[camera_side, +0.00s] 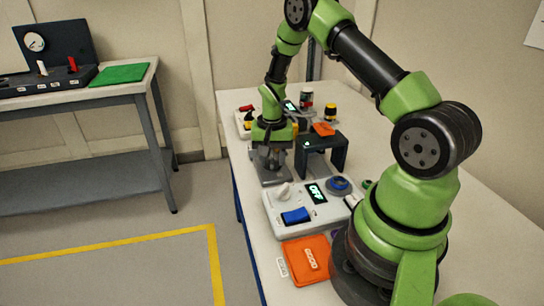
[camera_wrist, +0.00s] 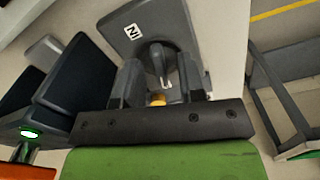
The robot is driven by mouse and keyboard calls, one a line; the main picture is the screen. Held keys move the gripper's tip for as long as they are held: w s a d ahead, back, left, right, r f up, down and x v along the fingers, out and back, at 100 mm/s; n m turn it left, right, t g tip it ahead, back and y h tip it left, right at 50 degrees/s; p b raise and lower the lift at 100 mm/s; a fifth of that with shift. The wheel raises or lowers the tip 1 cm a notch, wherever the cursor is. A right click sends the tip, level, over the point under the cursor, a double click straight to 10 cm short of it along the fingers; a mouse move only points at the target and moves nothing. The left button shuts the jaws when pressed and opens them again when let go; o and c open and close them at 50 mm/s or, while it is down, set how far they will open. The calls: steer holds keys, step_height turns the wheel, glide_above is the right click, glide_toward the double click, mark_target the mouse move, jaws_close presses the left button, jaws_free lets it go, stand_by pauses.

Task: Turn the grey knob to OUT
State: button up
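The grey knob (camera_wrist: 157,57) stands on a grey plate (camera_wrist: 178,22) in the wrist view. A white mark shows on the knob's near side. A white label reading IN, seen reversed, is on the plate left of the knob; no OUT label is visible. My gripper (camera_wrist: 159,68) is open, with its dark fingers on either side of the knob; any contact is hard to tell. In the side view, my gripper (camera_side: 271,155) points down over the grey plate (camera_side: 275,178) and hides most of the knob.
A dark bracket (camera_side: 338,150) stands close right of my gripper. A white control box (camera_side: 297,219) with a blue rocker, white dial and OFF display is in front. An orange case (camera_side: 305,258) lies nearer. Small items crowd behind; a side bench (camera_side: 140,80) stands left.

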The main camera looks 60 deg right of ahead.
mark_target(272, 159)
step_height(272, 159, up, 10)
stand_by(0.7)
steer(key=s+a+r+n+t, duration=0.4)
steer(key=a+r, duration=0.6)
steer(key=r, duration=0.5)
steer(key=s+a+r+n+t+y, duration=0.2)
steer(key=s+a, duration=0.6)
steer(key=s, duration=0.4)
steer(key=shift+r+n+t, duration=0.6)
steer(key=shift+r+n, duration=0.25)
steer(key=shift+n, duration=0.05)
steer(key=shift+a, duration=0.1)
